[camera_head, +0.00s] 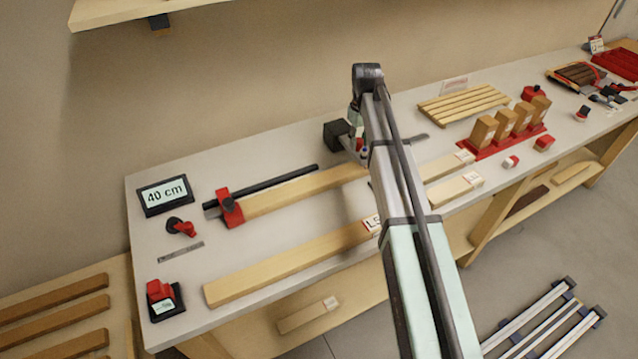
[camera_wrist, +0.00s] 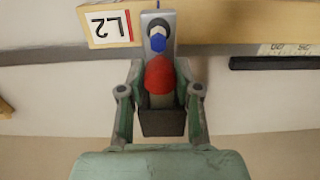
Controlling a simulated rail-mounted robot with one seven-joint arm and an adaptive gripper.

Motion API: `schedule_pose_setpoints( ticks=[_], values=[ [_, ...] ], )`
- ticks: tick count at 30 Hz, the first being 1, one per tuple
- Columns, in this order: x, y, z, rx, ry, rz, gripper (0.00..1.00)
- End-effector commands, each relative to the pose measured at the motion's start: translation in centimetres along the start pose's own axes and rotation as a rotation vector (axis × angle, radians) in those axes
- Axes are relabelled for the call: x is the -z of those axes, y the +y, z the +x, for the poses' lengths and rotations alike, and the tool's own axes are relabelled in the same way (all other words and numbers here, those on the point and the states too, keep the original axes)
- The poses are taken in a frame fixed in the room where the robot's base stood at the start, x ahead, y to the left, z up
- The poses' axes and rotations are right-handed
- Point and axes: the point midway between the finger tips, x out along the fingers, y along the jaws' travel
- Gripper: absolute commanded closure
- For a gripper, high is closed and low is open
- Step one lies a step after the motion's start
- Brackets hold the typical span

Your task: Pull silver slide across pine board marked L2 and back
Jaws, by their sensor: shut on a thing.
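In the wrist view a pine board (camera_wrist: 235,20) runs across the top, with an upside-down L2 label (camera_wrist: 109,28). The silver slide (camera_wrist: 168,18) lies across this board just right of the label. It carries a blue part and a red grip, with a dark block below. My gripper (camera_wrist: 160,88) is shut on the slide, its fingers on either side of the red grip. In the head view my gripper (camera_head: 357,145) is at the back of the bench, beside the dark block (camera_head: 337,133). My arm hides most of the slide and the board beneath it.
A red stop (camera_head: 229,207) stands at the left end of the back board and black rail. A board labelled L5 (camera_head: 290,263) lies in front. A display (camera_head: 165,194) reads 40 cm. Right of my arm are short boards (camera_head: 452,190) and a red rack (camera_head: 505,143) of wood blocks.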

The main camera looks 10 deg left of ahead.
Motion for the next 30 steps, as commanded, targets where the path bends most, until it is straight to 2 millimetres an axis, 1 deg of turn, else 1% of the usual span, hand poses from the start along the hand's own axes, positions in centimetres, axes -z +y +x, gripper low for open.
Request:
schedule_pose_setpoints(
  ticks=[3,30],
  values=[
    [0.8,0.1,-0.1,-0.001,0.002,-0.001,0.87],
    [4.8,0.1,-0.2,-0.001,0.002,0.001,0.87]
  ],
)
